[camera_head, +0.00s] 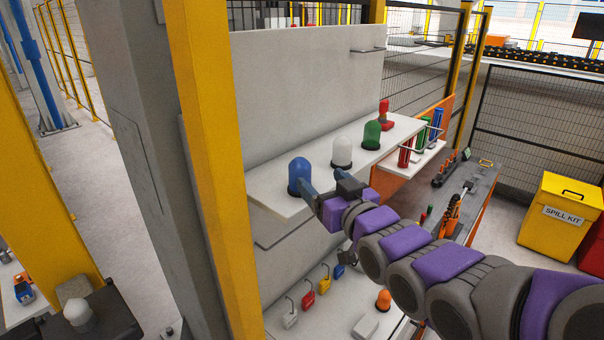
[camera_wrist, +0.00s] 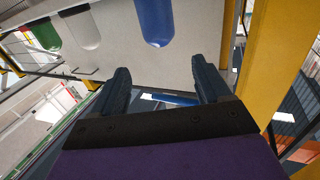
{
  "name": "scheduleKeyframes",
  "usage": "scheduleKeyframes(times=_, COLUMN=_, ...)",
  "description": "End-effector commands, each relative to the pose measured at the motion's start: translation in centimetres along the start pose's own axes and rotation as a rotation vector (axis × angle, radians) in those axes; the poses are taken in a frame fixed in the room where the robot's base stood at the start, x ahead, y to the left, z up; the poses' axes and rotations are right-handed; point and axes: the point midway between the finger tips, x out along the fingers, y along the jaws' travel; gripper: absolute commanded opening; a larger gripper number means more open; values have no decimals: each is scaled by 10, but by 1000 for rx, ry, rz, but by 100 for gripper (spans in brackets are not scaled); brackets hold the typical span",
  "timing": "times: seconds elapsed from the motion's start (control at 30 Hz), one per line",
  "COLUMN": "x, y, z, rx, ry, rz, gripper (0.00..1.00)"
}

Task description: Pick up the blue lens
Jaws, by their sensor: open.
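The blue lens (camera_head: 300,176) is a dome standing upright on a dark base near the left end of the white shelf (camera_head: 403,131). It also shows in the wrist view (camera_wrist: 155,22), at the top, ahead of the fingers and cut by the frame edge. My gripper (camera_head: 328,190) is close to the right of the blue lens in the head view. In the wrist view my gripper (camera_wrist: 162,82) has its two dark fingers spread with nothing between them but background. The lens is beyond the fingertips, not between them. One finger slightly overlaps the lens base in the head view.
A white lens (camera_head: 341,152), a green lens (camera_head: 372,134) and a red lamp (camera_head: 384,113) stand along the shelf. A yellow post (camera_head: 210,150) rises left of the shelf, and a grey panel (camera_head: 300,90) stands behind it. Coloured padlocks (camera_head: 309,298) hang below.

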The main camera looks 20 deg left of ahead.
Motion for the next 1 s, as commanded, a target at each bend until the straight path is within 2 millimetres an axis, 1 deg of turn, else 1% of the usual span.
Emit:
scheduleKeyframes(times=0.03, x=8, y=-1, z=-1, rx=-1, ry=-1, rz=-2, gripper=76)
scheduleKeyframes(times=0.1, x=18, y=1, z=0, rx=0, ry=-2, rz=-2, gripper=76)
scheduleKeyframes(times=0.3, x=42, y=4, z=-1, rx=2, ry=0, rz=0, gripper=76)
scheduleKeyframes(times=0.4, x=49, y=6, z=-2, rx=4, ry=2, rz=1, gripper=76)
scheduleKeyframes(times=0.67, x=60, y=3, z=-1, rx=3, ry=2, rz=1, gripper=76)
scheduleKeyframes(times=0.87, x=79, y=2, z=1, rx=2, ry=-2, rz=-1, gripper=76)
scheduleKeyframes(times=1.0, x=96, y=2, z=0, rx=1, ry=2, rz=-1, gripper=76)
